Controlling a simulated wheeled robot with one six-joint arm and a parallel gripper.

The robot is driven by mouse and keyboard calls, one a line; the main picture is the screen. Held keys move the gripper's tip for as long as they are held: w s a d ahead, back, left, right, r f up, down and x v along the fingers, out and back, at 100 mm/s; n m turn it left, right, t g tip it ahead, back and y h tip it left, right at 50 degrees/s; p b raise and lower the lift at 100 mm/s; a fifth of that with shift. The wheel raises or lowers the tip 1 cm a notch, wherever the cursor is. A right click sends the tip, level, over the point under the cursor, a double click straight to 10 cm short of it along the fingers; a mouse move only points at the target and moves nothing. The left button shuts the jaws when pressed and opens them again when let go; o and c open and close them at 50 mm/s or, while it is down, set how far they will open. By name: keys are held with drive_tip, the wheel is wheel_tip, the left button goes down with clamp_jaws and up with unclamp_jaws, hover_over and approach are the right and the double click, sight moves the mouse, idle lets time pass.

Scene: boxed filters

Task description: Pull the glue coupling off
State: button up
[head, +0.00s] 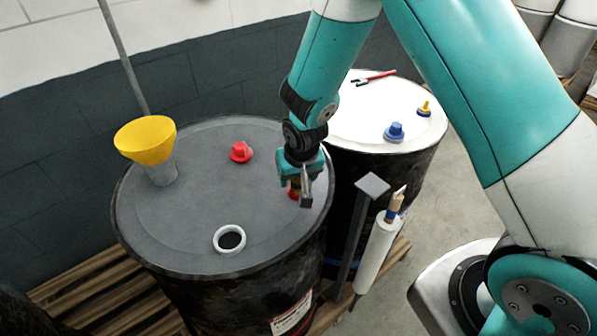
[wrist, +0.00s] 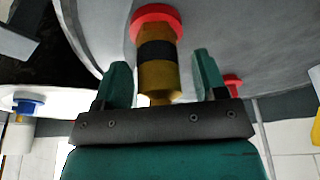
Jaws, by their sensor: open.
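A brass coupling (wrist: 158,75) with a black band and a red collar (wrist: 157,16) at its base stands on the grey drum lid (head: 190,205). In the head view it shows only partly, as a red and brass bit (head: 293,192) behind my gripper. My gripper (head: 298,185) is open at the right part of that lid. In the wrist view my gripper (wrist: 163,70) has one finger on each side of the coupling, with a gap on both sides. I cannot tell exactly how far the fingers reach along it.
The lid also carries a red plug (head: 240,152), an open white-ringed hole (head: 229,239) and a yellow funnel (head: 146,140). A white drum (head: 358,125) behind holds a blue plug (head: 395,131), a yellow-topped fitting (head: 425,108) and a red tool (head: 374,76). A grey post (head: 356,225) and white tube (head: 377,255) stand close right.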

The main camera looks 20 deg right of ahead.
drive_tip(key=c, duration=1.1)
drive_tip(key=shift+o, duration=0.2)
drive_tip(key=shift+r, duration=0.15)
drive_tip(key=shift+r+p, duration=2.05)
drive_tip(key=shift+r, duration=0.7)
drive_tip(key=shift+r+p, duration=2.4)
drive_tip(key=shift+r, duration=2.1)
